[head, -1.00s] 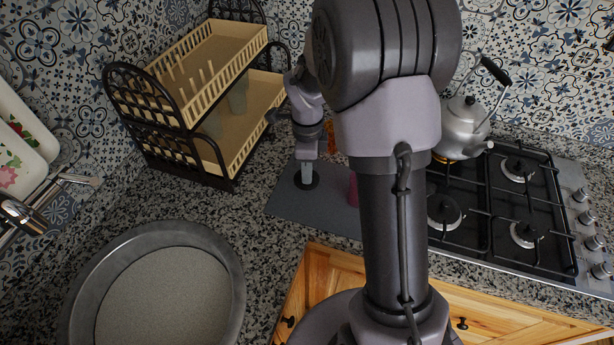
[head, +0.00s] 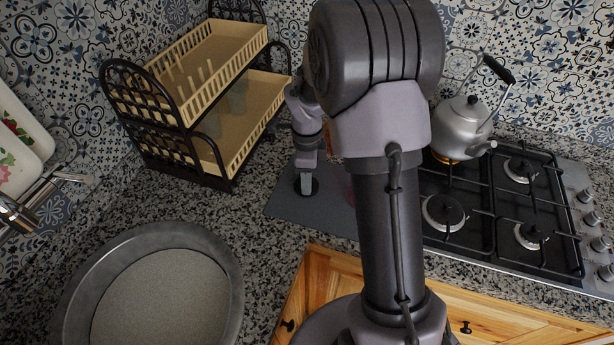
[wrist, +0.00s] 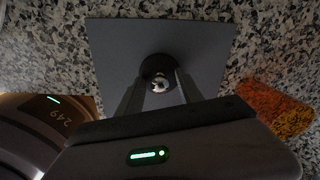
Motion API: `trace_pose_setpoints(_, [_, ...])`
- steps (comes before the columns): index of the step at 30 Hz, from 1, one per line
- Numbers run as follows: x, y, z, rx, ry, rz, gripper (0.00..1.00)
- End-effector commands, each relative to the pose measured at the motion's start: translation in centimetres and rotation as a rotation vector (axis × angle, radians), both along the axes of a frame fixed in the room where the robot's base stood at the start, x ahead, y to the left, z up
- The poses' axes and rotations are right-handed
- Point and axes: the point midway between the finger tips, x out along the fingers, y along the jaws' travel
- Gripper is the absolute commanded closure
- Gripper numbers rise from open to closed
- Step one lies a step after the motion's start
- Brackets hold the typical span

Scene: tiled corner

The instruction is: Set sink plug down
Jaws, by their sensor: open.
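The sink plug (head: 314,188) is a black disc on the grey mat (head: 285,208), as far as I can tell flat on it. In the wrist view the plug (wrist: 158,65) shows its shiny metal knob near the middle of the mat (wrist: 205,42). My gripper (head: 306,182) points down over the plug. In the wrist view the fingers of my gripper (wrist: 158,92) stand apart, one on each side of the knob. Whether either finger touches it is hard to tell.
A dish rack (head: 190,130) stands behind left and a round basin (head: 222,250) at front left. A kettle (head: 462,128) sits on the gas hob (head: 480,205) at right. An orange, see-through thing (wrist: 275,108) lies beside the mat. A pink thing is mostly hidden by my arm.

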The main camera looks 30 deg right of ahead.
Motion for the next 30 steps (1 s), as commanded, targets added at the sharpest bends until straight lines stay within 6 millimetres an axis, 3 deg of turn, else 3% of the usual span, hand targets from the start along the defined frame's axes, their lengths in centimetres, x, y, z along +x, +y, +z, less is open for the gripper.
trace_pose_setpoints(4, [0.1, 0.0, 2.4, -0.001, -0.003, -0.001, 0.57])
trace_pose_setpoints(12, [0.1, 0.0, 10.0, -0.001, -0.003, 0.000, 0.57])
trace_pose_setpoints(20, [-0.7, 0.9, 14.1, 0.001, -0.030, 0.079, 0.57])
trace_pose_setpoints(23, [-3.4, 3.6, 18.6, -0.003, -0.119, 0.340, 0.57])
trace_pose_setpoints(25, [-6.7, 6.2, 21.9, -0.023, -0.204, 0.598, 0.57])
trace_pose_setpoints(27, [-10.4, 8.5, 24.2, -0.062, -0.290, 0.860, 0.57])
trace_pose_setpoints(30, [-15.2, 11.0, 25.8, -0.141, -0.397, 1.198, 0.57])
